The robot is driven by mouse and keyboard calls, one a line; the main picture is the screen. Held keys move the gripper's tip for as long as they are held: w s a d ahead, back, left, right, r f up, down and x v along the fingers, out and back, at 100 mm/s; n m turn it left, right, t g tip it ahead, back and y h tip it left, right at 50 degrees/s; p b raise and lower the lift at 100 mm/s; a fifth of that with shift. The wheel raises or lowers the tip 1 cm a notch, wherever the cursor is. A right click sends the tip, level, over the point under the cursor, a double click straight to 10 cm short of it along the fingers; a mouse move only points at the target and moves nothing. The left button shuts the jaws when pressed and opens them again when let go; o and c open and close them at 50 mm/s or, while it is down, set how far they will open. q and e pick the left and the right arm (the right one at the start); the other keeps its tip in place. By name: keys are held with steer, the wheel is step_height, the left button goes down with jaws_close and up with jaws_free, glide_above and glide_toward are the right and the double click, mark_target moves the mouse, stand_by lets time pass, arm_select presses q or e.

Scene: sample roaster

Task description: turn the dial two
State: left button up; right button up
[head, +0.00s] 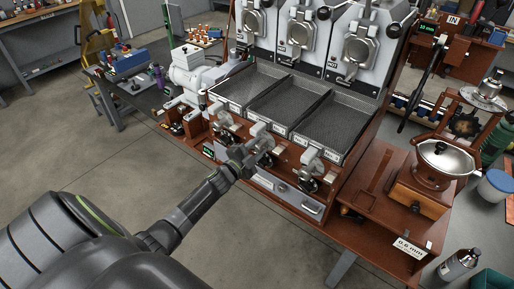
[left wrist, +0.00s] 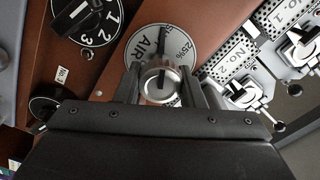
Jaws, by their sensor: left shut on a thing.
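My left gripper (head: 254,150) reaches the front of the wooden roaster stand, at the middle group of controls in the head view. In the left wrist view its two fingers (left wrist: 160,88) sit on either side of a round silver knob (left wrist: 160,78), shut on it. The knob has a dark pointer line and stands before a grey dial plate (left wrist: 181,50) marked AIR and 25%. A black numbered dial (left wrist: 88,22) with 1, 2 and 3 is at the upper left, apart from the gripper. My right gripper is not in view.
Three mesh trays (head: 289,106) lie above the controls, below the roasters (head: 301,30). A similar control group (head: 312,162) is to the right. A second black dial (left wrist: 46,100) is left of the fingers. A grinder with a silver bowl (head: 446,157) stands right. The floor (head: 90,170) is clear.

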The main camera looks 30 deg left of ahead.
arm_select(q)
steer(key=shift+f, duration=0.1)
steer(key=o, duration=1)
steer(key=shift+s, duration=0.6)
steer(key=s+b, duration=0.1)
steer(key=s, duration=0.4)
steer(key=s+a+b, duration=0.1)
steer(key=s, duration=0.5)
steer(key=s+b, duration=0.1)
steer(key=s, duration=0.4)
steer(key=shift+s+a, duration=0.15)
